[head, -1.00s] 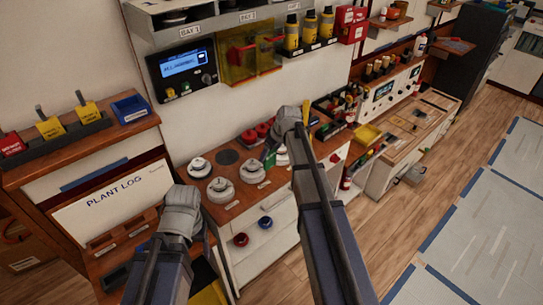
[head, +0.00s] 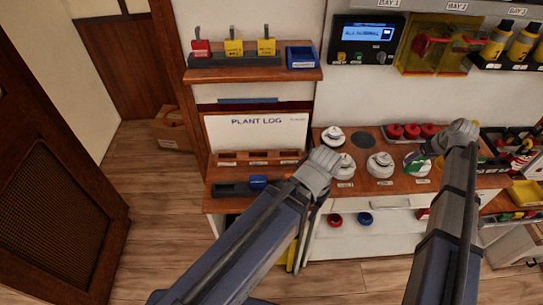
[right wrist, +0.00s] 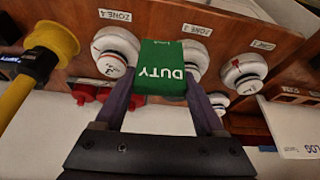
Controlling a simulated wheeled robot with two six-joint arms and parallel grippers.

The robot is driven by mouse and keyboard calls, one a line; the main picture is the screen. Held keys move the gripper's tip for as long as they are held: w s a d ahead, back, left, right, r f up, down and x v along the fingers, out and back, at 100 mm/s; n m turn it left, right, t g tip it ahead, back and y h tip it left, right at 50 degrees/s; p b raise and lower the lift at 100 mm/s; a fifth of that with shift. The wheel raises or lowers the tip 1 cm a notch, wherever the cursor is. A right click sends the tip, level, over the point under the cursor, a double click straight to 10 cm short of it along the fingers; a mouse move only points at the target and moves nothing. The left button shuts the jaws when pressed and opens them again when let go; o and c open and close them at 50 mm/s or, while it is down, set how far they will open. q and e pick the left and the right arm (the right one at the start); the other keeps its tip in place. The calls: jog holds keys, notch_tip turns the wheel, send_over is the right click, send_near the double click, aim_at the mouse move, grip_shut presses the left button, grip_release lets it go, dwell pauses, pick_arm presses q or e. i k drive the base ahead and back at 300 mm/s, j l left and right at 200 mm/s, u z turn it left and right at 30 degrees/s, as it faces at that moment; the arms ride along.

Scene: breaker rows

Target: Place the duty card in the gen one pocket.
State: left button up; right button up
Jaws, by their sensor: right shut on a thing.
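The green duty card (right wrist: 162,68), with white DUTY lettering, is held between the fingers of my right gripper (right wrist: 160,100) in the right wrist view. In the head view the card (head: 411,157) is a small green patch by the right gripper, above the counter with the round zone units. A wooden rack with several small labelled pockets (head: 258,163) sits under the PLANT LOG board (head: 257,133). Their labels are too small to read, so I cannot tell which is gen one. My left gripper (head: 322,168) is right of the rack; its fingertips are hidden.
White round zone units (head: 380,165) stand on the counter near the right gripper, with red knobs (head: 411,131) behind. A shelf above the board holds tagged locks (head: 233,47) and a blue bin (head: 301,57). Open floor (head: 150,225) lies to the left.

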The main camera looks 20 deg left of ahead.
aim_at(259, 161)
jog(key=k+j, duration=0.1)
jog(key=j, duration=1.35)
jog(key=k+u, duration=0.05)
